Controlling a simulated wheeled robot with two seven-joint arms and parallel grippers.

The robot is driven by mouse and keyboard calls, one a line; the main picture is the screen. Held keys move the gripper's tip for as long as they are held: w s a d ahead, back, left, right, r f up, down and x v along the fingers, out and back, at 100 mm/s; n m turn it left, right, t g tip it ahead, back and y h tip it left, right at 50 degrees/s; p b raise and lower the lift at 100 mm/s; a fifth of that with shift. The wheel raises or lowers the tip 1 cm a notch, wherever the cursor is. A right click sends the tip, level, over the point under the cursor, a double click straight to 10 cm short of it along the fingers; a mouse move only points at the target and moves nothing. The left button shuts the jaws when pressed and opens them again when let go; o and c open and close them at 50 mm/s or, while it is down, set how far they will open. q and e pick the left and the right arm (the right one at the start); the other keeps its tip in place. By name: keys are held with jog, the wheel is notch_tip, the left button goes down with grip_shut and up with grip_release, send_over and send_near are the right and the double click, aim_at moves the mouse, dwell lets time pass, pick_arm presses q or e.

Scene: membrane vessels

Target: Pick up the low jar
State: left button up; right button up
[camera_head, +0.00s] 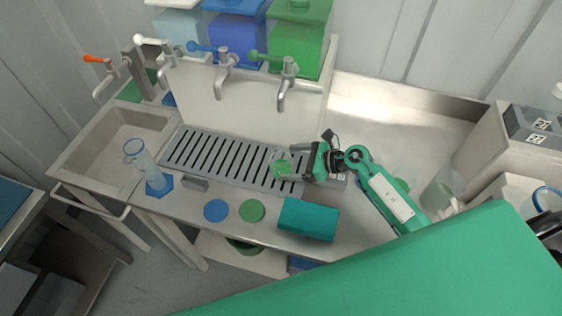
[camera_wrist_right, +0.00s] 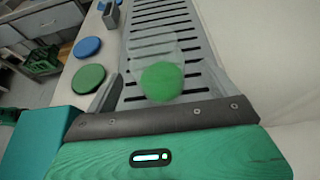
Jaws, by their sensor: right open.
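A low clear jar with a green patch (camera_head: 281,167) stands on the slotted drain grate (camera_head: 215,157), near its right end. My right gripper (camera_head: 287,163) is open around it, with one finger on each side. In the right wrist view the jar (camera_wrist_right: 162,83) sits between the two spread fingers (camera_wrist_right: 160,72). Its clear wall is faint, and I cannot tell whether a finger touches it. My left gripper is not in view.
A teal box (camera_head: 308,220), a green disc (camera_head: 252,211) and a blue disc (camera_head: 216,210) lie along the front edge. A tall clear cylinder (camera_head: 145,165) with a blue base stands left. Taps (camera_head: 286,85) overhang the back. Clear vessels (camera_head: 440,192) stand right of my arm.

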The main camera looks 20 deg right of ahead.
aim_at(279, 163)
jog(key=shift+w+a+p, duration=0.2)
jog(key=shift+a+p, duration=0.15)
jog(key=shift+a, duration=0.1)
jog(key=p+x, duration=0.1)
jog(key=x, duration=0.2)
jog(key=shift+p, duration=0.35)
jog(key=shift+w+a+f, duration=0.15)
jog(key=shift+a+f, duration=0.25)
jog(key=c, duration=1.1)
